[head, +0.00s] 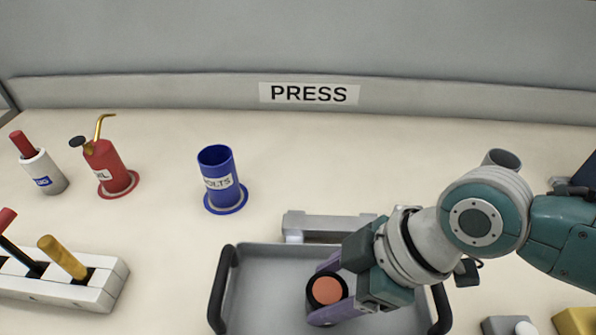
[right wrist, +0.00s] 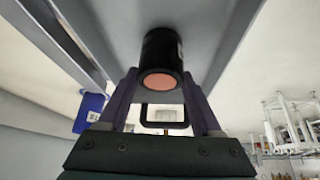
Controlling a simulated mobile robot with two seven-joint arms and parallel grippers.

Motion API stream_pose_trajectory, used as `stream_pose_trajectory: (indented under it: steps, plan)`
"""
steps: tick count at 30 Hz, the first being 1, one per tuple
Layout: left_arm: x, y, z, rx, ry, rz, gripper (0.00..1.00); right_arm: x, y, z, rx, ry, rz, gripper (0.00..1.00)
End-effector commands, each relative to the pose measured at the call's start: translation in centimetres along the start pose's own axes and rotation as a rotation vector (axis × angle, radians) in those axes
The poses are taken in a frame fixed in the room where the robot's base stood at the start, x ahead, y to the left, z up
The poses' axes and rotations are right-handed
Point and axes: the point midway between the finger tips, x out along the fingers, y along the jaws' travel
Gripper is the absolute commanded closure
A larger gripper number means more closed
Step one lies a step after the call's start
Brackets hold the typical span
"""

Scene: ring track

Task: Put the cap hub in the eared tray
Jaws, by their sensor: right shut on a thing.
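The cap hub (head: 327,290) is a short black cylinder with a copper-orange end face. My right gripper (head: 326,291) is shut on it, with one purple finger on each side. The hub (right wrist: 162,62) also shows between the fingers in the right wrist view. The eared tray (head: 262,285) is grey with black handles at its left and right sides. The gripper and hub are over the tray's inside, a little right of its middle. I cannot tell whether the hub touches the tray floor. My left gripper is not in view.
A grey metal block (head: 310,225) lies just behind the tray. A blue bolts cup (head: 218,180), a red oil can (head: 108,168) and a white bottle (head: 42,172) stand behind left. A white tool rack (head: 70,290) is at left. A yellow block (head: 575,321) sits front right.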

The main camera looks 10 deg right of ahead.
Motion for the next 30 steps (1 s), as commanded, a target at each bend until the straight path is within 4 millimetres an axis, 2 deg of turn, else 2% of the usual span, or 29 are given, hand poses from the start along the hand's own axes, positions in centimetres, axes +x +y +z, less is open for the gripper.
stream_pose_trajectory:
  steps: [3,4,11,18,22,26,30]
  plan:
    - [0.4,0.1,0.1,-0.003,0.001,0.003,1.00,0.4,0.1,0.2,0.000,0.002,0.001,1.00]
    - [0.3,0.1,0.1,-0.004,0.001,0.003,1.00,0.3,0.0,0.2,0.000,0.000,0.001,0.32]
    - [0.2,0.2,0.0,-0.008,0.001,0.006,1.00,0.2,0.0,0.1,0.000,0.000,0.000,0.06]
    - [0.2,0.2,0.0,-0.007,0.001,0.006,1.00,0.2,0.0,0.1,0.000,0.000,0.000,0.04]
    - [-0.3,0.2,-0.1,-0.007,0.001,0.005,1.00,-0.6,0.0,-0.1,0.000,-0.001,0.001,0.04]
    - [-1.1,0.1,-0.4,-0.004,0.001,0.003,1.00,-2.9,0.1,-0.1,-0.002,-0.001,0.003,0.04]
    - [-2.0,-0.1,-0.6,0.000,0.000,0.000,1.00,-6.2,0.0,-0.1,-0.003,-0.002,0.002,0.04]
